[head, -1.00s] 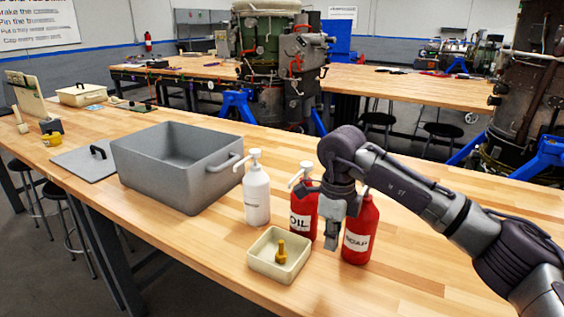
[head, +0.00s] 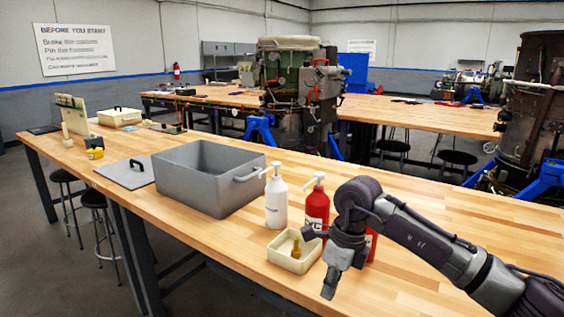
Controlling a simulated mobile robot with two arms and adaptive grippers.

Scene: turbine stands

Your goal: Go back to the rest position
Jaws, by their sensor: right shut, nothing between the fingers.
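My right gripper (head: 329,287) is shut and empty. It hangs fingers down over the wooden table, in front of the red bottles and to the right of the small cream tray (head: 281,262). A brass-coloured part (head: 296,247) stands in that tray. My right arm comes in from the lower right and hides most of one red bottle (head: 371,243). My left gripper is not in view.
A red pump bottle (head: 317,209) and a white pump bottle (head: 276,200) stand behind the tray. A large grey bin (head: 205,190) is to their left, beside a grey lid (head: 122,172). The table (head: 185,233) is bare in front of the bin.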

